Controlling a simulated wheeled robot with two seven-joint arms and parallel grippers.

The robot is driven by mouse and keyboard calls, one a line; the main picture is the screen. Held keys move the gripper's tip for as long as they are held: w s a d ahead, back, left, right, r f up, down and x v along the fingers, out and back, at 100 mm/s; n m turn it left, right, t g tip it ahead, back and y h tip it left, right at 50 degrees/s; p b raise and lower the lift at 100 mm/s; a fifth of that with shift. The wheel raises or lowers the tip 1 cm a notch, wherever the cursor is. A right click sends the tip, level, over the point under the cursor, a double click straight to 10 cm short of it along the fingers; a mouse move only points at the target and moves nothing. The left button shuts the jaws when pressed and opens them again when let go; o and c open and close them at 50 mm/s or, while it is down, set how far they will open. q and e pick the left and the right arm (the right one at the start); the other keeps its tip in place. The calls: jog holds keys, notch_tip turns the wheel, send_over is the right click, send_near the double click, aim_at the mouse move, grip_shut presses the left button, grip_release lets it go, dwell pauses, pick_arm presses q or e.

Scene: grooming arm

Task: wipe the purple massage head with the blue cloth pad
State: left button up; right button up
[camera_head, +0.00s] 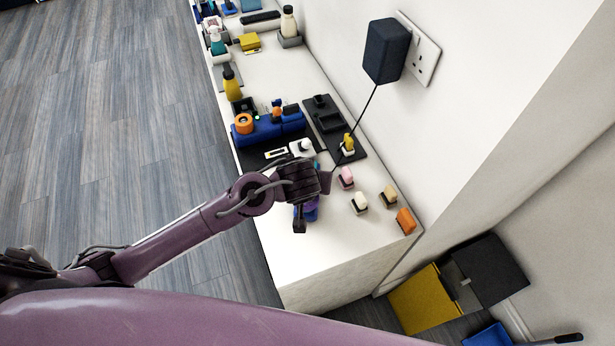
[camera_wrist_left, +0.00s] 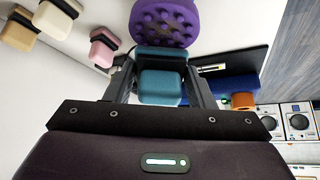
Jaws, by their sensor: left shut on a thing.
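The purple massage head (camera_wrist_left: 165,22) is a round face covered in knobs, at the top of the left wrist view. In the head view a purple and blue patch (camera_head: 312,214) shows by my gripper, mostly hidden by it. My left gripper (camera_wrist_left: 160,74) is shut on the blue cloth pad (camera_wrist_left: 160,88), a teal block between its two fingers. The pad's far edge is right at the near edge of the massage head; I cannot tell if they touch. The left gripper also shows in the head view (camera_head: 313,203), over the counter's near part.
Pink (camera_head: 346,178), cream (camera_head: 360,203), tan (camera_head: 389,196) and orange (camera_head: 405,221) pads stand right of the gripper. A black tray (camera_head: 325,122) and blue holder (camera_head: 262,132) lie beyond. A black cord hangs from the wall plug (camera_head: 386,50). The counter's near end (camera_head: 300,262) is clear.

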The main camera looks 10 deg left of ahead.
aim_at(304, 209)
pick_arm(q)
jog(key=s+b, duration=0.2)
jog(key=s, duration=0.5)
jog(key=shift+s+d+b, duration=0.25)
jog(key=shift+s+b, duration=0.05)
jog(key=shift+b, duration=0.1)
jog(key=shift+f, duration=0.2)
jog(key=shift+f+b, duration=0.4)
jog(key=shift+b, duration=0.1)
